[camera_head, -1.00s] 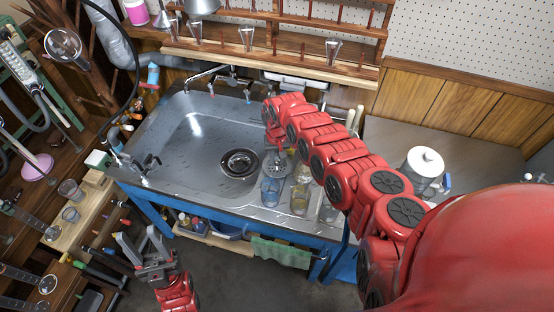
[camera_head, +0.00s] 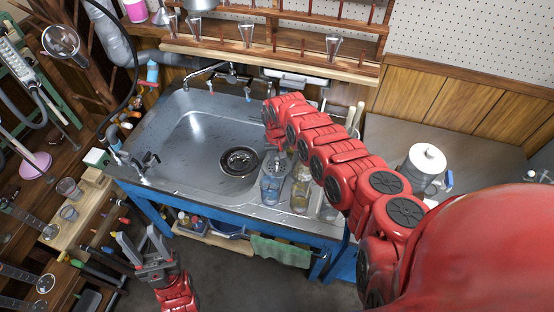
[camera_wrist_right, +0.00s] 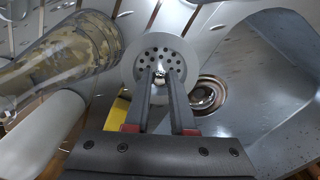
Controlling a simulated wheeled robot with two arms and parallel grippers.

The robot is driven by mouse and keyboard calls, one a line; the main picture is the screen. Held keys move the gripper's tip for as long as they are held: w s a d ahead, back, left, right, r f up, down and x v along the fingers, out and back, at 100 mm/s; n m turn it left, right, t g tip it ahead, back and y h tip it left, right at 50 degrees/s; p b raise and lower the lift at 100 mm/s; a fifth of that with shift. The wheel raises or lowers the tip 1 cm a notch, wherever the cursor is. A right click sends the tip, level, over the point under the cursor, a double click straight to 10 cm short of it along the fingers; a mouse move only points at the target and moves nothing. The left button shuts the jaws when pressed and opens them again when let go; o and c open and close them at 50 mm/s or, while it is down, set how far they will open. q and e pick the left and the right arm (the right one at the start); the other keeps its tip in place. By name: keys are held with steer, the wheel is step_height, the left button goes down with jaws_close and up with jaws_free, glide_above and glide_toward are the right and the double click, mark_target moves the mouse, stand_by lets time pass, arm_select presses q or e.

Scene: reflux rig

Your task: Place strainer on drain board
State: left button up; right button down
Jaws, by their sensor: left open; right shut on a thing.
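The strainer (camera_wrist_right: 163,50) is a round metal disc with several holes and a small knob. In the right wrist view, my right gripper (camera_wrist_right: 160,82) is shut on its knob. In the head view, that gripper is mostly hidden behind my red arm, near the drain board (camera_head: 259,209) at the sink's right. I cannot tell whether the strainer touches the board. My left gripper (camera_head: 138,238) is open and empty, low in front of the sink.
Glasses stand on the board close by: a bluish one (camera_head: 270,190) and a yellowish one (camera_head: 300,197). The sink basin (camera_head: 195,140) has a dark drain (camera_head: 240,161), which also shows in the right wrist view (camera_wrist_right: 207,95). A white-lidded pot (camera_head: 426,160) stands right.

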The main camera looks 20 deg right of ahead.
steer(key=shift+f, duration=0.15)
steer(key=c, duration=0.7)
jaws_free()
